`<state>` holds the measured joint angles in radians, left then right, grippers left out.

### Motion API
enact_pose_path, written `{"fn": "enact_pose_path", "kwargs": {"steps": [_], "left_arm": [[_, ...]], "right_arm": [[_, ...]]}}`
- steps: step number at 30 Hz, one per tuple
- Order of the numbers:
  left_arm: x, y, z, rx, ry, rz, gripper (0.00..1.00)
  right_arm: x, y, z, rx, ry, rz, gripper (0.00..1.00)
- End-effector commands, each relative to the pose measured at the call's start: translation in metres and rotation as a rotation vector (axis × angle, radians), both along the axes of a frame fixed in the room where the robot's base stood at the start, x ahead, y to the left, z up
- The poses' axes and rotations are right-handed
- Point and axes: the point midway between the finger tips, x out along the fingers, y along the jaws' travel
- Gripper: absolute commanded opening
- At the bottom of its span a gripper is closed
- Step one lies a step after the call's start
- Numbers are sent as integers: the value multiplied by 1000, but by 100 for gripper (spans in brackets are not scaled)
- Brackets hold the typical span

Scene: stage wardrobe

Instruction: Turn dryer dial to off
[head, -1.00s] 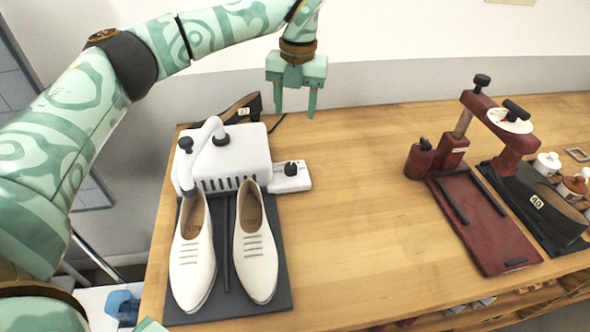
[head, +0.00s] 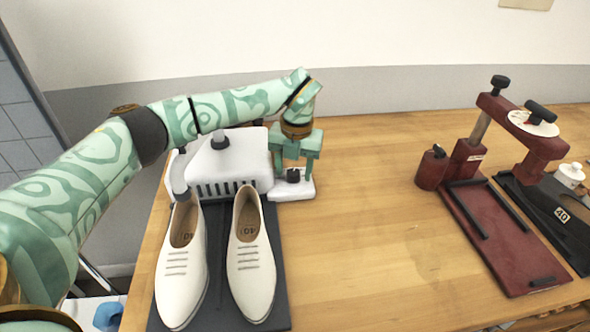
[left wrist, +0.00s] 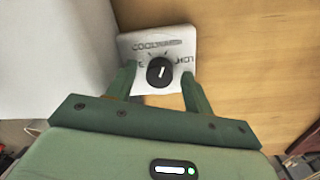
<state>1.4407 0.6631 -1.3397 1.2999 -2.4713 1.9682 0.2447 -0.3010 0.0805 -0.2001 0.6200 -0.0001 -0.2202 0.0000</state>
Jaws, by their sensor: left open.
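The dryer (head: 225,155) is a white box with a vented front at the back left of the table. Its black dial (head: 293,175) sits on a white panel (head: 296,190) at its right side. In the left wrist view the dial (left wrist: 160,72) is a round black knob with a white pointer line, aimed up and slightly right; the lettering around it is only partly readable. My left gripper (head: 292,176) is open above the panel, with one finger on each side of the dial and gaps between. My right gripper is not in view.
Two white shoes (head: 179,262) (head: 250,258) stand on a dark mat (head: 226,300) in front of the dryer. A red press (head: 490,225) stands at the right beside a black board (head: 545,215). The table's middle is clear.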

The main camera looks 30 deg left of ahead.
Motion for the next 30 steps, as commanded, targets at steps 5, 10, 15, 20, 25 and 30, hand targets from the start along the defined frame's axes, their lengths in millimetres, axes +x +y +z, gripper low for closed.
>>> {"fn": "enact_pose_path", "kwargs": {"steps": [5,10,15,20,25,30], "left_arm": [[0,0,-1,0,-1,0,52],[0,0,-1,-1,-1,0,32],[0,0,-1,0,-1,0,7],[0,0,0,0,0,9,7],[0,0,2,0,-2,54,7],[0,0,5,0,-3,153,7]], "right_arm": [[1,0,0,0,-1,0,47],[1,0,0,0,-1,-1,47],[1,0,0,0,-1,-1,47],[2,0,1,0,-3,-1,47],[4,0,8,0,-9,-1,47],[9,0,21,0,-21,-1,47]]}}
